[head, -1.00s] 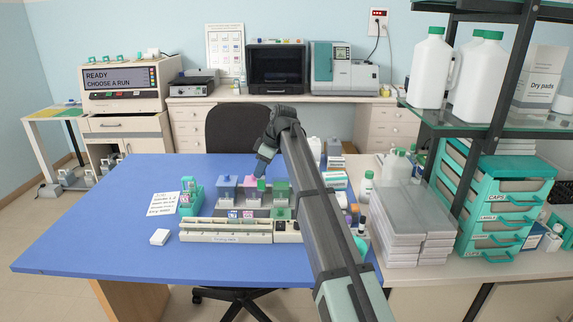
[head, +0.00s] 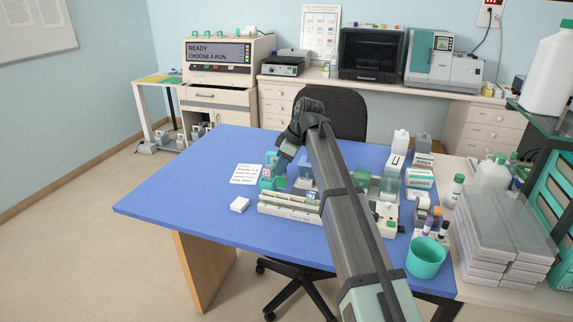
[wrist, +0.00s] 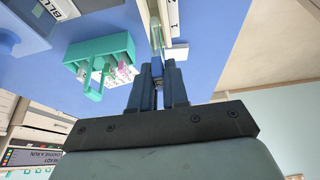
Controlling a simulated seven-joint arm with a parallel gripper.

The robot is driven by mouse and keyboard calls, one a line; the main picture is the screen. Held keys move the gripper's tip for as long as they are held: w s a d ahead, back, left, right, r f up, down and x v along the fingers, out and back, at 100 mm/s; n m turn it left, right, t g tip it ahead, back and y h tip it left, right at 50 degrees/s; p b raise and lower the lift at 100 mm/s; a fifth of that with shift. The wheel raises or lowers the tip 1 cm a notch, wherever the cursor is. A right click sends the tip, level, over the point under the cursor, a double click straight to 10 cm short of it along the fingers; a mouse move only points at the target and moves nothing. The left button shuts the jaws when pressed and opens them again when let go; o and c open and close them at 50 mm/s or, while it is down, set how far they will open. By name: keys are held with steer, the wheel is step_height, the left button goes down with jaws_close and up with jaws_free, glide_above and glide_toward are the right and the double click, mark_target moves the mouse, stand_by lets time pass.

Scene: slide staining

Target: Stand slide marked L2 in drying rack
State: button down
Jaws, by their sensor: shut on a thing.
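My gripper (wrist: 158,84) is shut on a thin, clear slide (wrist: 156,38), seen nearly edge-on between the fingertips. Its marking cannot be read. In the head view my gripper (head: 282,166) points down near the left end of the drying rack, beside the teal slide holder (head: 267,184). The drying rack (head: 290,213) is a long, cream-white block at the table's front, partly hidden by my arm. The teal holder, with its looped handle, also shows in the wrist view (wrist: 97,48), with pink- and white-labelled slides in it.
Staining dishes, including a green one (head: 362,180), stand behind the rack. A handwritten note (head: 246,174) and a small white block (head: 239,204) lie to the left. A teal cup (head: 426,258) and stacked boxes (head: 500,240) are at right. The blue table's left side is clear.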

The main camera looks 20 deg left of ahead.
mark_target(282, 189)
steer(key=shift+f, duration=3.8)
steer(key=shift+f, duration=0.3)
steer(key=c, duration=1.1)
jaws_free()
steer(key=shift+o, duration=0.2)
steer(key=v, duration=1.3)
steer(key=shift+d+r, duration=0.2)
steer(key=shift+r, duration=0.15)
steer(key=shift+o, duration=0.3)
